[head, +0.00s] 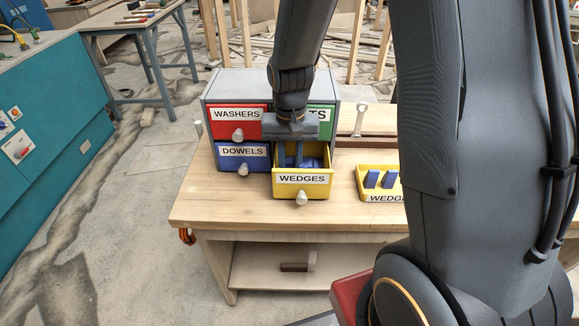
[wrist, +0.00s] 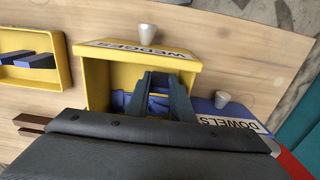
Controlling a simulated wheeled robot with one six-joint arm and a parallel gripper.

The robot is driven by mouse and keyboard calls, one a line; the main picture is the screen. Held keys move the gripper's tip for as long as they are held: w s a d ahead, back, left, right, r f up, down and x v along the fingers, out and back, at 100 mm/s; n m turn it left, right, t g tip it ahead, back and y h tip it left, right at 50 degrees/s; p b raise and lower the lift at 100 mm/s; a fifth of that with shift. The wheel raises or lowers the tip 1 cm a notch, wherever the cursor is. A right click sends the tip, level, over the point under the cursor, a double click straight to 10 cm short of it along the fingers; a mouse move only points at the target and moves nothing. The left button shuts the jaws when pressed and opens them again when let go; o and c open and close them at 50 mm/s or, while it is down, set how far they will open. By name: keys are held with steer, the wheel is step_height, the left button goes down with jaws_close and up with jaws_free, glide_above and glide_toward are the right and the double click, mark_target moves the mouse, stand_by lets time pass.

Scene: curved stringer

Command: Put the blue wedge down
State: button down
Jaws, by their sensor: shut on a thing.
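The yellow drawer labelled WEDGES (head: 285,190) is pulled open at the lower right of a small grey cabinet (head: 222,88). My gripper (head: 299,158) points down into this drawer. In the wrist view its two dark fingers (wrist: 162,85) reach inside the drawer (wrist: 97,85), a little apart, with a blue wedge (wrist: 158,104) between them. The wedge is mostly hidden by the fingers, so I cannot tell whether it touches the drawer floor. More blue shows inside the drawer beside the fingers.
A yellow tray (head: 378,198) with blue wedges (head: 372,179) stands on the workbench (head: 215,205) to the right. The red WASHERS drawer (head: 238,124), blue DOWELS drawer (head: 257,163) and green drawer (head: 325,125) are closed. Bare bench top lies in front of the cabinet.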

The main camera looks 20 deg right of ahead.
steer(key=shift+s+d+r, duration=0.1)
steer(key=shift+f, duration=0.65)
steer(key=c, duration=1.8)
jaws_free()
step_height(320, 180, up, 13)
steer(key=b, duration=0.2)
steer(key=shift+r+b, duration=0.15)
steer(key=shift+b, duration=0.15)
